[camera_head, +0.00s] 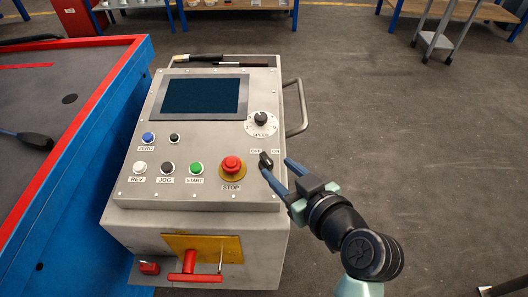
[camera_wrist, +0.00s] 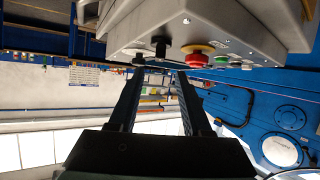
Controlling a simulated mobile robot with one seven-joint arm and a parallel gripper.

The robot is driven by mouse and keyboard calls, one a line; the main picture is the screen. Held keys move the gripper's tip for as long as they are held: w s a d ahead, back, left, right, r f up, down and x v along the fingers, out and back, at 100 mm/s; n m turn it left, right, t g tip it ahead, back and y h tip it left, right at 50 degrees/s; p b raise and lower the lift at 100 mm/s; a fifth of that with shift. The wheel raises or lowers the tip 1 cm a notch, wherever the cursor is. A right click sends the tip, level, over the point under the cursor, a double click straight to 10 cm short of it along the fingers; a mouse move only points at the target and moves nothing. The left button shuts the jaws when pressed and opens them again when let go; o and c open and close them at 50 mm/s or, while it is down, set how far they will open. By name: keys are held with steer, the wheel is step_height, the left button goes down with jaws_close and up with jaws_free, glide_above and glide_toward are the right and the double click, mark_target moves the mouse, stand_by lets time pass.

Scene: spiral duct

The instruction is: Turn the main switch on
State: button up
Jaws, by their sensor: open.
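The main switch (camera_head: 265,159) is a small black rotary handle on the right side of the sloped grey control panel. Its OFF and ON labels sit just above it. The handle leans up and left, toward the OFF label. My gripper (camera_head: 275,166) is open, with one finger just below the switch and the other to its right. I cannot tell whether a finger touches it. In the wrist view, my gripper (camera_wrist: 160,72) points at the panel edge, with what looks like the switch (camera_wrist: 160,44) just beyond the fingertips. Nothing is held.
The red STOP button (camera_head: 232,166) is close left of the switch, and the SPEED knob (camera_head: 261,118) is above it. A metal handle (camera_head: 298,108) sticks out on the panel's right side. A blue-and-red machine (camera_head: 100,130) stands left.

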mark_target(265, 156)
steer(key=b+x, duration=0.1)
steer(key=x, duration=0.7)
jaws_close()
